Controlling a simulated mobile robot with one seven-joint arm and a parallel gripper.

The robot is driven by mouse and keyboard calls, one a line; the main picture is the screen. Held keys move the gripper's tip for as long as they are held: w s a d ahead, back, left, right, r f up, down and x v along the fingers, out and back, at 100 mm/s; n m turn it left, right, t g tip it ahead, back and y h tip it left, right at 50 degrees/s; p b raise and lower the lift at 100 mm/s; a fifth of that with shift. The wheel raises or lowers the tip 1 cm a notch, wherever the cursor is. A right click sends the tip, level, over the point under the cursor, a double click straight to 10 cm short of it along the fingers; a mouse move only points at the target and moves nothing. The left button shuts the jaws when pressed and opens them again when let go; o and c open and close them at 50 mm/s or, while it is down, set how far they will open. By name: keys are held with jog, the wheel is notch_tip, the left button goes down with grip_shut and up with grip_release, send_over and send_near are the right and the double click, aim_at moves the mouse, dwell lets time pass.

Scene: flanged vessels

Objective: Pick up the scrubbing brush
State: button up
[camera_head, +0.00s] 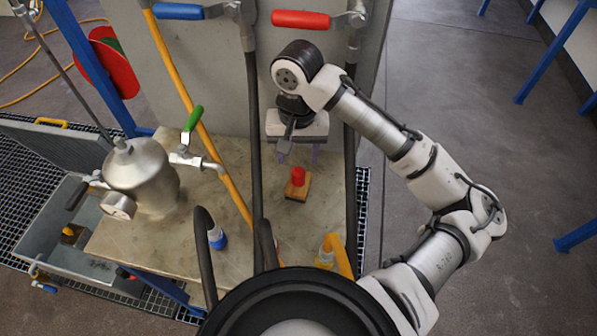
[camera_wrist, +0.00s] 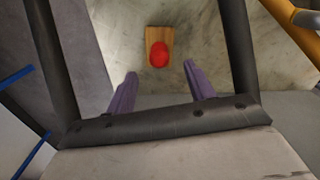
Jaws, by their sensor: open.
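The scrubbing brush (camera_head: 297,187) has a wooden block and a red knob on top. It lies on the worn stone-like table top, knob up. In the wrist view the brush (camera_wrist: 159,50) shows beyond the fingertips, centred between them. My gripper (camera_head: 297,160) is open and empty, pointing down above and a little behind the brush. Its two purple fingers (camera_wrist: 159,80) are spread apart and do not touch the brush. The bristles are hidden under the block.
Dark hoses (camera_head: 254,130) hang left and right of the brush. A yellow hose (camera_head: 190,105) runs at the left. A steel vessel (camera_head: 143,178) with a gauge stands on the table's left. A yellow object (camera_head: 338,255) stands in front. A grey panel (camera_head: 215,75) rises behind.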

aim_at(299, 169)
jog(key=shift+s+f, duration=0.15)
jog(key=shift+f, duration=0.6)
jog(key=shift+w+d+f+p, duration=0.15)
jog(key=shift+f+p, duration=0.2)
jog(key=shift+f, duration=0.9)
jog(key=shift+w+a+f+p, duration=0.1)
jog(key=shift+f+p, duration=0.25)
jog(key=shift+f, duration=0.9)
jog(key=shift+c, duration=0.2)
grip_shut()
